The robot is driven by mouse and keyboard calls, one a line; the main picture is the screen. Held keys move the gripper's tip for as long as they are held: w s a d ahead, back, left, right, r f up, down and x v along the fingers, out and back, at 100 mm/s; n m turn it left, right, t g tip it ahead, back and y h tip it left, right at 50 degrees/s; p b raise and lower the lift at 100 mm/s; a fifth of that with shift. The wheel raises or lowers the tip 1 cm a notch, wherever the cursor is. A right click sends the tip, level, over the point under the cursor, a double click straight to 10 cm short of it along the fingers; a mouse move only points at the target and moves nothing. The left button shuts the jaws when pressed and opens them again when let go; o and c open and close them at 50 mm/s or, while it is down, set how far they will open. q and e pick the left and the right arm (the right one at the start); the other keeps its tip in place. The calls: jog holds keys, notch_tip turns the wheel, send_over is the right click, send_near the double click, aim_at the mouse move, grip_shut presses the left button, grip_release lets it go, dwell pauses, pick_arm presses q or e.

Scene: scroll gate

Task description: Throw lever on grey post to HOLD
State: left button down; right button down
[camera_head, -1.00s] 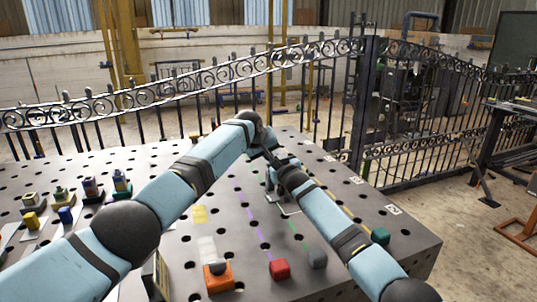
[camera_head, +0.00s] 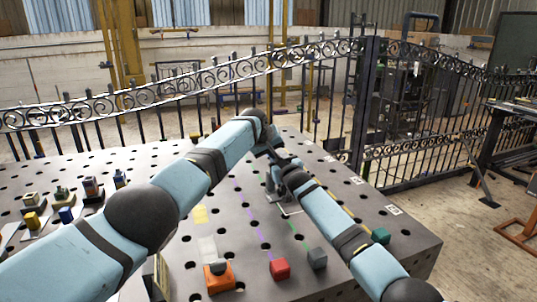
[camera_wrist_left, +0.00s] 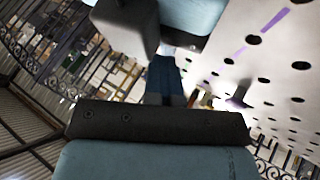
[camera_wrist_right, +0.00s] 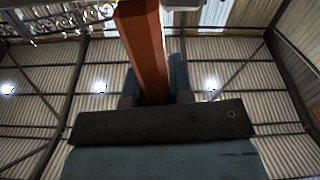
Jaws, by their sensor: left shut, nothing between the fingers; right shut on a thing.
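In the head view a grey post (camera_head: 271,182) stands on the far right part of the table, mostly hidden behind my arms. In the right wrist view an orange-red bar (camera_wrist_right: 143,45), apparently the lever, runs between the fingers of my right gripper (camera_wrist_right: 153,92), which is shut on it. My left gripper (camera_wrist_left: 166,75) is shut and empty, close beside the right gripper in the head view. The left wrist view shows a small dark grey piece (camera_wrist_left: 238,99) on the table surface. The HOLD mark cannot be read.
The perforated table (camera_head: 360,215) carries an orange block (camera_head: 219,279), a red cube (camera_head: 279,269), a grey cube (camera_head: 317,258) and a green cube (camera_head: 380,236). Several small coloured pieces stand at its left. An iron fence (camera_head: 230,80) runs behind it.

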pick_arm(q)
jog(key=shift+s+d+r, duration=0.15)
jog(key=shift+d+r, duration=0.05)
jog(key=shift+d, duration=0.3)
pick_arm(e)
jog(key=shift+s+a+f, duration=0.1)
jog(key=shift+s+a, duration=0.1)
jog(key=shift+a, duration=0.45)
jog(key=c, duration=1.2)
grip_release()
jog(key=shift+o, duration=0.8)
jog(key=shift+w+d, duration=0.1)
jog(key=shift+d, duration=0.05)
pick_arm(q)
jog(key=shift+d+f, duration=0.1)
jog(key=shift+f, duration=0.1)
